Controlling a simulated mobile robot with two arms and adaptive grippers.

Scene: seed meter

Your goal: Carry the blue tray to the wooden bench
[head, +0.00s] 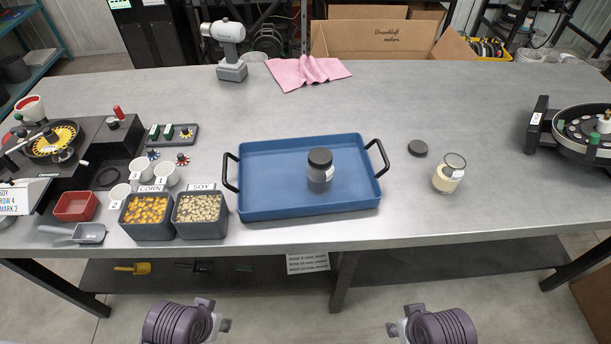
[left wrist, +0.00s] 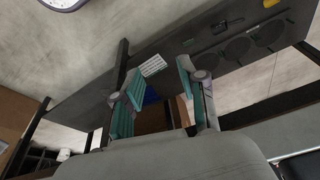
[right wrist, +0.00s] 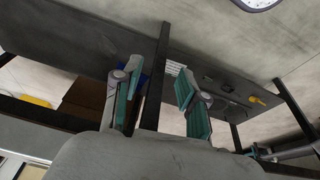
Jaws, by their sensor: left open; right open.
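The blue tray (head: 272,178) lies flat near the front edge of the grey metal table, with a black handle at its left end (head: 230,172) and another at its right end (head: 378,158). A dark-lidded jar (head: 320,172) stands upright inside it, right of centre. My left gripper (left wrist: 158,90) is open and empty, below the table's front edge. My right gripper (right wrist: 158,92) is also open and empty in front of the table. Both are apart from the tray. I cannot make out a wooden bench in any view.
Bins of corn (head: 147,215) and soy (head: 201,213) stand close left of the tray. An open jar (head: 449,174) and a black lid (head: 418,148) are to its right. A pink cloth (head: 306,72) lies behind. The table's middle right is clear.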

